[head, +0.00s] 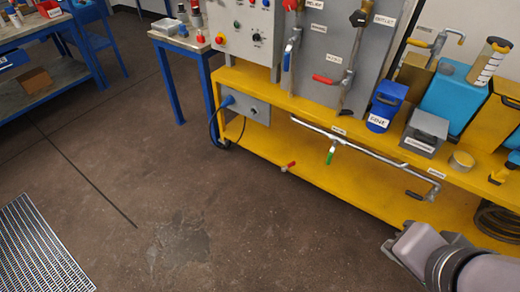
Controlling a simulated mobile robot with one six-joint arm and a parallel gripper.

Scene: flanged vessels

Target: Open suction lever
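Several valve levers show on and below the yellow skid in the head view, and I cannot read which label says suction. A green-handled lever (331,156) hangs down from the horizontal grey pipe (365,148) along the skid's front. A red-handled lever (290,165) sits lower and to its left. Another red handle (325,79) lies roughly level across the grey panel, and a blue handle (287,60) hangs down left of it. My gripper (403,240) seems to be the grey end at the lower right, apart from these levers; its fingers cannot be made out.
The yellow skid (262,141) carries a blue can (385,105), a grey box (425,131) and a measuring cylinder (489,62). A control box (243,32) stands at its left end. Blue-legged benches stand left. A floor grating (40,245) lies lower left; the middle floor is clear.

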